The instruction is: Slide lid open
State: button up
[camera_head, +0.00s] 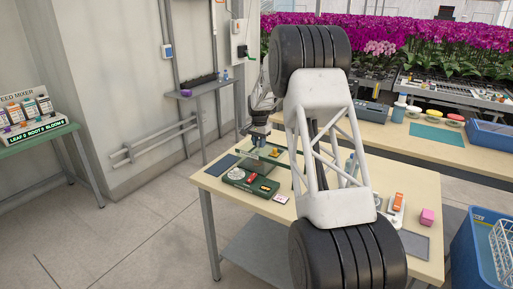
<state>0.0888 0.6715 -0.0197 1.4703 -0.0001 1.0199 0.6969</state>
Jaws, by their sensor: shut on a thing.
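A dark green box (236,187) sits on the left part of the near table, its top side facing up. A round grey piece, a small red piece and a yellow piece show on or in it. A pale, see-through lid (276,153) shows at the box's far side. It looks drawn back from the front part of the box, but it is too small to tell how far. My gripper (258,143) points down at the lid's far end and is shut on it. The fingertips are tiny and dark here, so the exact contact is unclear.
My arm hides the middle of the near table (215,182). A dark mat (221,166) lies left of the box. A pink cube (427,217) and an orange piece (398,201) lie at right, near a blue crate (463,262). A back bench holds bowls and orchids.

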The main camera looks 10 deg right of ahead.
jog(key=shift+s+d, duration=2.7)
jog(key=o, duration=0.7)
jog(key=shift+c, duration=0.2)
jog(key=shift+r, duration=0.15)
jog(key=shift+r, duration=3.35)
jog(key=shift+r, duration=0.1)
